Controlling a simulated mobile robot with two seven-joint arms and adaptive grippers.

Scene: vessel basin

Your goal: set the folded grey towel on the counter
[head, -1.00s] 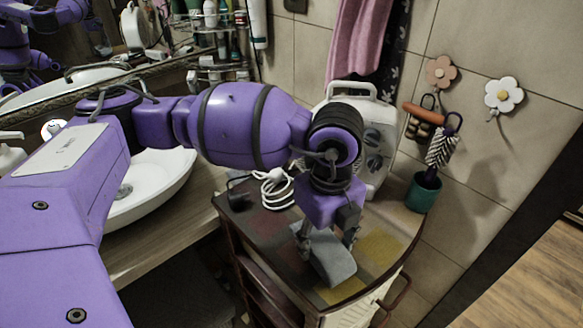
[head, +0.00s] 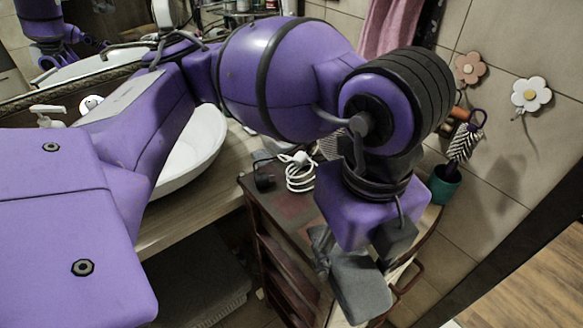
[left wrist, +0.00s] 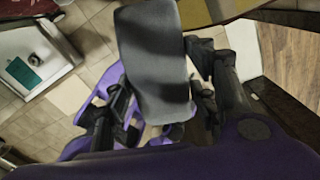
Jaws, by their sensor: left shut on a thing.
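The folded grey towel (head: 362,290) is held by my left gripper (head: 350,262), in front of the small cabinet's right part in the head view. In the left wrist view the towel (left wrist: 155,50) lies between the two fingers of the left gripper (left wrist: 163,95), which are shut on it. It is tilted and hangs in the air. The wooden counter (head: 185,225) runs under the white basin (head: 195,155), to the left of the towel. My right gripper is not in view.
The cabinet top (head: 290,208) carries a coiled white cable (head: 300,172) and a small dark object (head: 263,178). A teal cup (head: 444,184) stands at its far right by the tiled wall. The counter strip in front of the basin looks bare.

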